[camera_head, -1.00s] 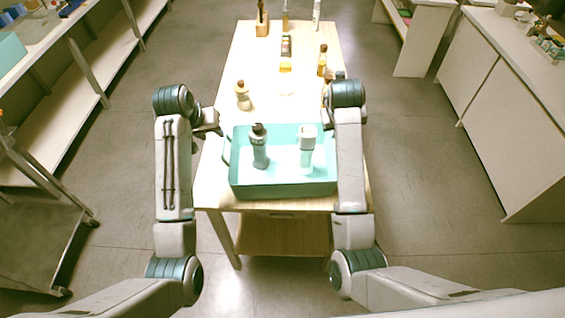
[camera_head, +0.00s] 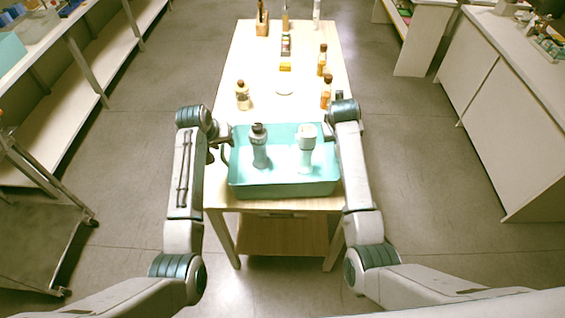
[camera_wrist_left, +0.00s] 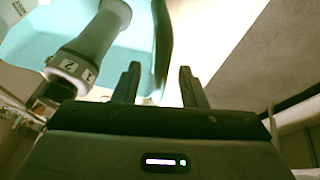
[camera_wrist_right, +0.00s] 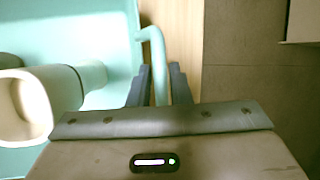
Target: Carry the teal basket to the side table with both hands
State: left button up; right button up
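The teal basket (camera_head: 285,190) sits upright on the near end of the wooden table (camera_head: 228,75). It holds a grey bottle (camera_head: 260,150) and a white bottle (camera_head: 306,155). My left gripper (camera_head: 223,141) is at the basket's left handle; in the left wrist view its fingers (camera_wrist_left: 160,85) stand apart on either side of the handle (camera_wrist_left: 163,45), with gaps showing. My right gripper is mostly hidden by its arm in the head view. I cannot tell which furniture is the side table.
A brown-capped bottle (camera_head: 242,95), amber bottles (camera_head: 326,92) and a wooden holder (camera_head: 262,24) stand farther along the table. Long shelving runs at the left, with a metal cart (camera_head: 40,240) nearer. A white cabinet (camera_head: 510,120) stands at the right. Grey floor is clear on both sides.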

pick_arm(q)
jog(key=shift+w+d+f, duration=0.1)
jog(key=shift+w+f, duration=0.1)
jog(key=shift+f, duration=0.25)
pick_arm(e)
jog(key=shift+w+d+f, duration=0.1)
jog(key=shift+w+f, duration=0.1)
jog(key=shift+f, duration=0.25)
pick_arm(q)
jog(key=shift+c, duration=1.3)
pick_arm(e)
jog(key=shift+c, duration=1.3)
pick_arm(q)
grip_shut()
pick_arm(e)
grip_shut()
pick_arm(q)
jog(key=shift+r, duration=0.2)
pick_arm(e)
jog(key=shift+r, duration=0.2)
